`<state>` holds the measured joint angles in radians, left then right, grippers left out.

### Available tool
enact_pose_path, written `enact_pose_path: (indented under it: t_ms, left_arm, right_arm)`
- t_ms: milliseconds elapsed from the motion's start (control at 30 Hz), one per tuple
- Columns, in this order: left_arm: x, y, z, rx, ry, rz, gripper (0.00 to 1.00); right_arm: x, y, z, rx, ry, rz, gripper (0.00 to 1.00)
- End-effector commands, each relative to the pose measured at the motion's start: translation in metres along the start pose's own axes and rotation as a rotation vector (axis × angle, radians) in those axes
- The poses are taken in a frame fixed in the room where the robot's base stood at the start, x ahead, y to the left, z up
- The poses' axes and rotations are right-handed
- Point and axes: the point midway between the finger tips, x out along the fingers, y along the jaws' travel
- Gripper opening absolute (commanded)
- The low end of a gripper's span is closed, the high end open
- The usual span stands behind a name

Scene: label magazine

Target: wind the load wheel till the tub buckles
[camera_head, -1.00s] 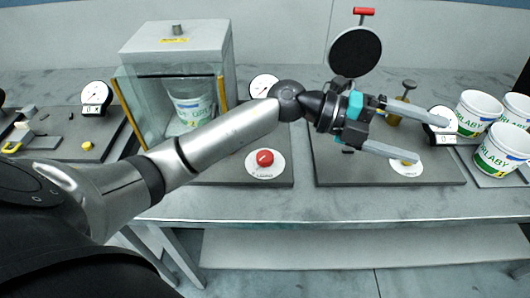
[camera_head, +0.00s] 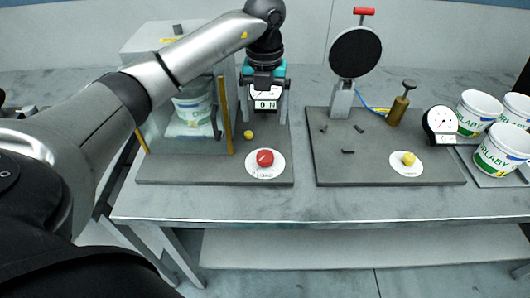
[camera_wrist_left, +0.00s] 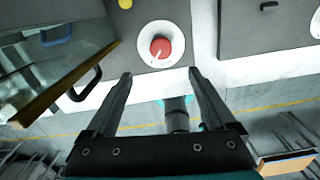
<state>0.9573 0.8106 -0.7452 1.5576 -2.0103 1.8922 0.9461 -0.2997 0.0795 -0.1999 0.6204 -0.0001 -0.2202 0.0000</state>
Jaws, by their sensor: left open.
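The tub (camera_head: 192,112), white with a green label, stands inside a clear-walled cabinet (camera_head: 160,125), partly behind my arm. My left gripper (camera_head: 264,121) is open and empty, pointing down above and behind the wheel; it also shows in the left wrist view (camera_wrist_left: 158,73). A gauge with a small display (camera_head: 266,97) shows between its fingers; its dial is hidden. My right gripper is out of view.
The cabinet door's handle (camera_head: 215,122) stands close left of my gripper. A yellow button (camera_head: 248,134) is behind the wheel. Right are a black disc stand (camera_head: 355,52), a brass plunger (camera_head: 398,103), another gauge (camera_head: 440,123) and white tubs (camera_head: 502,150).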

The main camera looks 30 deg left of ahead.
Motion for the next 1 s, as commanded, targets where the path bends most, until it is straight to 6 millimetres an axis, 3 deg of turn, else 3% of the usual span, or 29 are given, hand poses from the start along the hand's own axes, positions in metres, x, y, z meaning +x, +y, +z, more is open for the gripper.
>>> enact_pose_path:
  t_ms: [500, 700, 1000]
  left_arm:
    - [0.109, -0.001, -0.002, 0.002, 0.005, -0.003, 0.89]
    - [0.131, -0.002, -0.001, 0.003, 0.002, -0.005, 0.89]
    - [0.136, -0.002, -0.001, 0.004, 0.000, -0.004, 0.89]
  right_arm:
    - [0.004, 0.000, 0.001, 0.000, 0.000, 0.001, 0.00]
    - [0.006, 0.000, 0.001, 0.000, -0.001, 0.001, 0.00]
    - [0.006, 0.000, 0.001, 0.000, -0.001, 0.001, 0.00]
